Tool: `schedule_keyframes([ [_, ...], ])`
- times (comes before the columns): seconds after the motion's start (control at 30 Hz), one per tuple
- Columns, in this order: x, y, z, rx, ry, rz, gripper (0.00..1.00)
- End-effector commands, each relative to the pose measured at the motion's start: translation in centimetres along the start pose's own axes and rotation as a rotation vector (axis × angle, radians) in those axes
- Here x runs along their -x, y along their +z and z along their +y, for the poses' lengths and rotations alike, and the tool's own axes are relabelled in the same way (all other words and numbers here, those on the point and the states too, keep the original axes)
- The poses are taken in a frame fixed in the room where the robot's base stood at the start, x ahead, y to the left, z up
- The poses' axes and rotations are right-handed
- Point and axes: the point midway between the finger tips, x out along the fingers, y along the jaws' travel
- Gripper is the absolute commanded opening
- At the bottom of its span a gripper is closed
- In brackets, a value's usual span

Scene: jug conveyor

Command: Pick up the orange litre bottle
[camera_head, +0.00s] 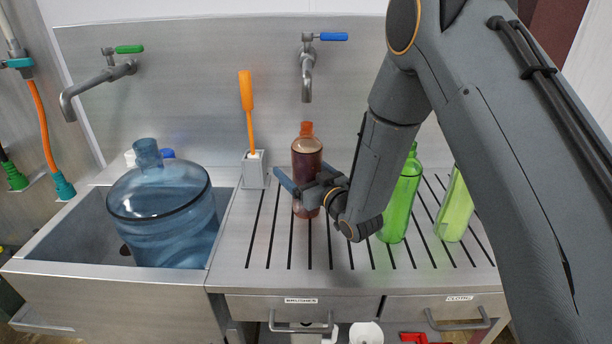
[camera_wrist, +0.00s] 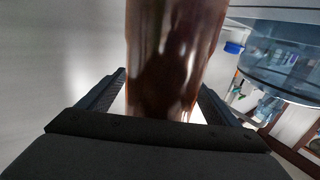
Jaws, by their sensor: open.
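The orange litre bottle (camera_head: 307,158) stands upright on the slotted drainboard, looking reddish-brown with an orange cap. My gripper (camera_head: 293,189) is at its lower half, with part of the bottle hidden behind the gripper. In the wrist view the bottle (camera_wrist: 172,60) fills the middle, and the two fingers of my gripper (camera_wrist: 162,92) lie on either side of it. The jaws are open, with a bright gap at the bottle's left side. Whether a finger touches the bottle I cannot tell.
Green bottles (camera_head: 402,200) and (camera_head: 455,208) stand right of my forearm on the drainboard (camera_head: 300,255). A big blue jug (camera_head: 165,215) sits in the sink at left. A brush holder (camera_head: 254,169) with an orange-handled brush stands left of the bottle. A blue-handled tap (camera_head: 307,80) hangs above.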

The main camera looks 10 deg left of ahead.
Motion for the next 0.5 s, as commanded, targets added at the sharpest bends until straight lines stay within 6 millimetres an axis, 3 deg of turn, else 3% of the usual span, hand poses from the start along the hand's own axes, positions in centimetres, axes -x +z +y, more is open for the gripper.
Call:
schedule_keyframes([
  [0.17,0.01,0.05,0.02,0.000,0.000,0.000,0.83],
  [0.5,0.03,0.05,0.01,0.000,0.000,-0.001,0.26],
])
